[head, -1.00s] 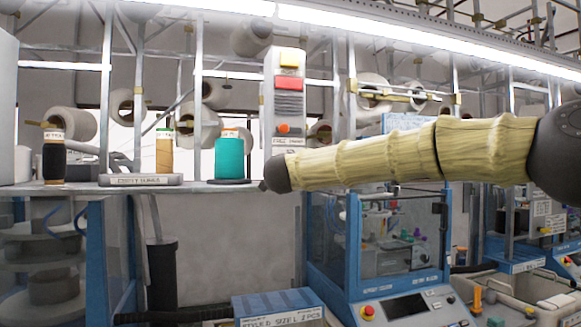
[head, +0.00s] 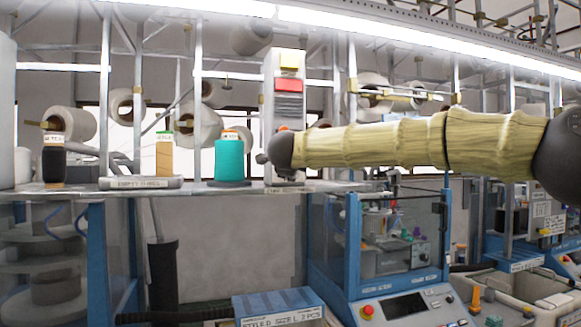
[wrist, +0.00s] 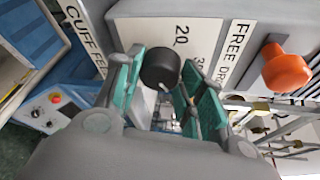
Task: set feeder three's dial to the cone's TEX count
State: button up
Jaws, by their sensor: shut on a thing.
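In the wrist view my gripper (wrist: 162,78) has its teal-padded fingers on either side of a round black dial knob (wrist: 159,66) and is shut on it. The knob sits on a white dial plate (wrist: 196,42) with 20 readable and another number, perhaps 30, partly hidden. A small light mark shows at the knob's lower edge. In the head view a black cone (head: 53,163), a tan cone (head: 164,158) and a teal cone (head: 229,160) stand on the shelf. Their labels are too small to read. My wrist hides the dial there.
An orange knob (wrist: 286,68) sits beside the dial, by a FREE DROP label (wrist: 236,45). A grey labelled tray (head: 141,183) lies on the shelf. A blue-framed machine (head: 350,250) stands below.

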dwell(0.5)
jog(key=o, duration=1)
jog(key=shift+d, duration=0.1)
jog(key=shift+s, duration=0.1)
jog(key=s, duration=0.4)
jog(key=s+r, duration=0.1)
jog(key=s, duration=0.2)
jog(key=s+r, duration=0.1)
jog(key=s, duration=0.3)
jog(key=shift+s+a+r, duration=0.1)
jog(key=shift+s+a, duration=0.1)
jog(key=shift+s, duration=0.1)
